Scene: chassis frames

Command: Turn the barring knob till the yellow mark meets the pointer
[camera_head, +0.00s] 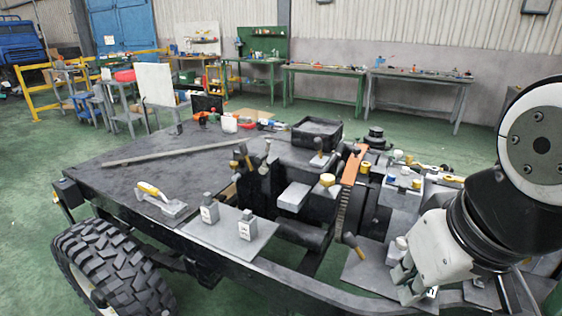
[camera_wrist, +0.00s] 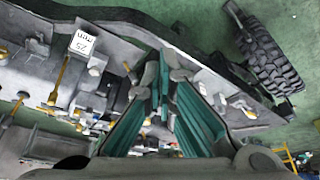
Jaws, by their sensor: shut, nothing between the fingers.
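My gripper (camera_wrist: 163,66) shows in the wrist view with its teal-lined fingers running together at the tips, shut and empty. In the head view my gripper (camera_head: 408,277) is low at the right, over the near right part of the chassis. A toothed wheel rim (camera_head: 341,212) shows in the middle of the chassis, below an orange strip (camera_head: 352,167). A small dark-headed handle (camera_head: 350,240) stands in front of the rim. I cannot tell for sure which part is the barring knob. The yellow mark and the pointer are too small or hidden to make out.
Labelled grey blocks (camera_head: 247,225) stand on a plate at the chassis's near edge. A yellow-handled tool (camera_head: 160,200) and a long bar (camera_head: 172,154) lie on the flat deck at left. A black tray (camera_head: 316,133) stands behind. A large tyre (camera_head: 112,268) is at lower left.

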